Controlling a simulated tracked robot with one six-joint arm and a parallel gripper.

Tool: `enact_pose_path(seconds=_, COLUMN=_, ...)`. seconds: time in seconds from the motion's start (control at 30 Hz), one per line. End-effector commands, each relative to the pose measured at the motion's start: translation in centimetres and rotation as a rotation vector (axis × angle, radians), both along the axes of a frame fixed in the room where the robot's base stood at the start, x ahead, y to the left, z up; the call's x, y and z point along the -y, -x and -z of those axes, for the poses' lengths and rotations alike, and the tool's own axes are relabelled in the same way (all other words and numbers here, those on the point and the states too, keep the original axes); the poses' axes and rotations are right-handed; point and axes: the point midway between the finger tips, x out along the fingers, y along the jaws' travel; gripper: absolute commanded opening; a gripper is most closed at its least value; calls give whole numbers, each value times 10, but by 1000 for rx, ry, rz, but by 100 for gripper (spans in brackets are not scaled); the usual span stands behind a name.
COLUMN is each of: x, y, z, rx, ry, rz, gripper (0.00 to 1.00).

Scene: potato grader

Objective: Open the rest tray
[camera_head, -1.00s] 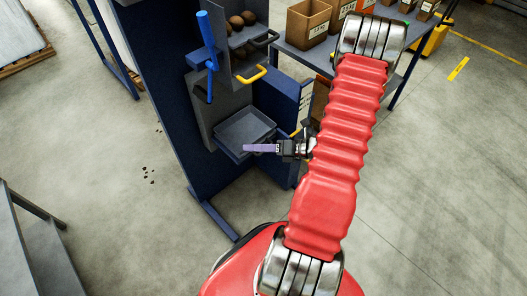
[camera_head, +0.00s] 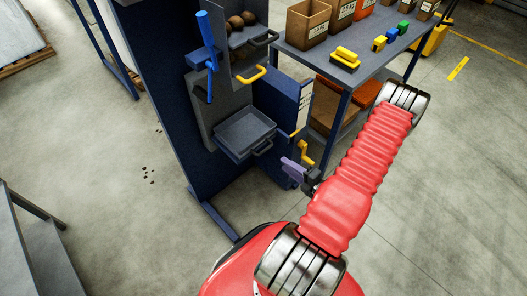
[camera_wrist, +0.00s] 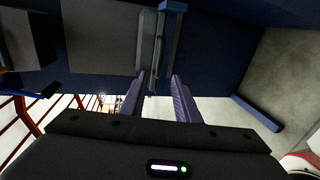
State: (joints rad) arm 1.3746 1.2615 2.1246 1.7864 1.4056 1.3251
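An empty, shallow grey tray (camera_head: 238,138) sits low on the front of the dark blue grader in the head view. Its dark handle (camera_head: 263,148) shows at its front right. I cannot tell for sure whether this is the rest tray, as no label on it is readable. My gripper (camera_head: 289,169), with purple fingers, is to the lower right of this tray, apart from its handle. In the wrist view the two fingers of my gripper (camera_wrist: 157,78) are apart with nothing between them.
Above the tray are a yellow handle (camera_head: 250,76), a dark handle (camera_head: 262,39) by brown potatoes (camera_head: 242,19), and a blue lever (camera_head: 207,55). A yellow crank (camera_head: 305,152) is near my gripper. A table (camera_head: 375,55) with boxes stands right.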

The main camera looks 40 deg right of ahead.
Motion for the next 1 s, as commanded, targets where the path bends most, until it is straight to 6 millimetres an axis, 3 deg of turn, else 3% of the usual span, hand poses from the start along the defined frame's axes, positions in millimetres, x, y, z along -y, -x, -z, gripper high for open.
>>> enact_pose_path(seconds=0.37, x=-1, y=-15, z=3, rx=0, ry=2, rz=-5, gripper=29)
enact_pose_path(seconds=1.0, x=-4, y=-86, z=18, rx=0, ry=2, rz=-6, gripper=29)
